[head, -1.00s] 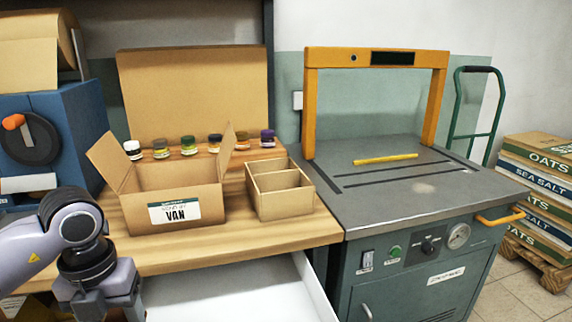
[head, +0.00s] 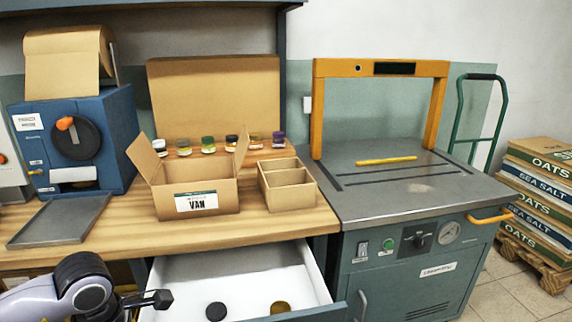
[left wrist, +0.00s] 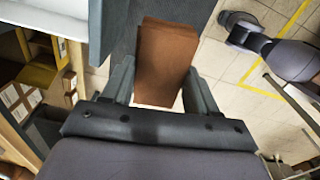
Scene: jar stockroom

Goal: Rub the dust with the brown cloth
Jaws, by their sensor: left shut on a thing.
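The brown cloth (left wrist: 163,65) is a folded rectangle held between the fingers of my left gripper (left wrist: 158,84) in the left wrist view. The gripper is shut on it, above the tiled floor beside the drawer front. In the head view, dark parts of my left gripper (head: 150,299) show at the lower left, in front of the drawer; the cloth cannot be made out there. A pale dusty patch (head: 420,188) lies on the grey machine top, far right of the gripper. Another arm, probably my right, shows at the upper right of the left wrist view, its jaws unclear.
The open white drawer (head: 240,284) holds a black disc (head: 216,311) and a brown one. The bench carries a carton marked VAN (head: 196,203), a divided box (head: 288,186) and several jars. An orange arch (head: 381,68) spans the machine, with a yellow bar (head: 387,160) beneath.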

